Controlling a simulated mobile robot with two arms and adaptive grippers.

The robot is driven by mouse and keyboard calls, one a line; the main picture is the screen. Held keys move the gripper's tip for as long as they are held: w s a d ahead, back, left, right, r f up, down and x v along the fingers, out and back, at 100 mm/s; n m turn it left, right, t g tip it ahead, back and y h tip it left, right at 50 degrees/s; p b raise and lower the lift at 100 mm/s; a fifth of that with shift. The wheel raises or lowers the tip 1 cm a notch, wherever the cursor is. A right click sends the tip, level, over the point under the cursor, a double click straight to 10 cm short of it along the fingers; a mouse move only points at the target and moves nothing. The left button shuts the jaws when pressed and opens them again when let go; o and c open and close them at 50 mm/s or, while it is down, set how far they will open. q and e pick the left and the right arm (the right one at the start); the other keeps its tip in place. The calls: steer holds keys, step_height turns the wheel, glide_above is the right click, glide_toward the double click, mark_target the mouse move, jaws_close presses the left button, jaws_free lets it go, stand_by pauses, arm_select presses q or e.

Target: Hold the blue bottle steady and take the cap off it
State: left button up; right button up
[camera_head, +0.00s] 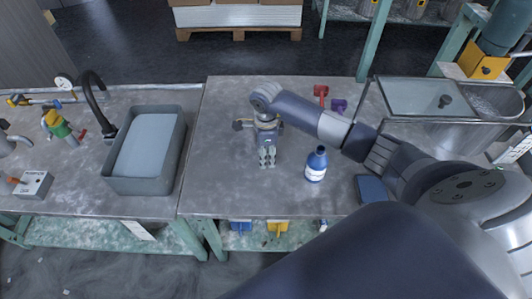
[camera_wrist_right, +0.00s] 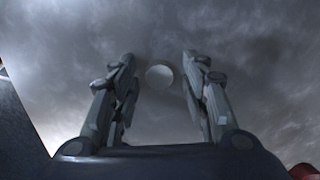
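The blue bottle (camera_head: 316,166) with a white label stands upright on the grey metal table in the head view. Its top is dark; I cannot tell at this size whether a cap is on it. My right gripper (camera_head: 267,162) points down over the table, left of the bottle and apart from it. In the right wrist view the right gripper (camera_wrist_right: 158,100) has its fingers wide apart. A pale round disc (camera_wrist_right: 159,76) shows between them, touching neither; I cannot tell what it is. My left gripper is in no view.
A grey basin (camera_head: 178,170) and black tap (camera_head: 96,100) are at the left. Red (camera_head: 321,91) and purple (camera_head: 338,105) items lie behind my right arm. A lidded metal container (camera_head: 420,97) stands at the right. The table between basin and gripper is clear.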

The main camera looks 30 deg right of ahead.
step_height(320, 180, up, 12)
steer(key=p, duration=0.8)
steer(key=shift+r, duration=0.2)
steer(key=shift+s, duration=0.15)
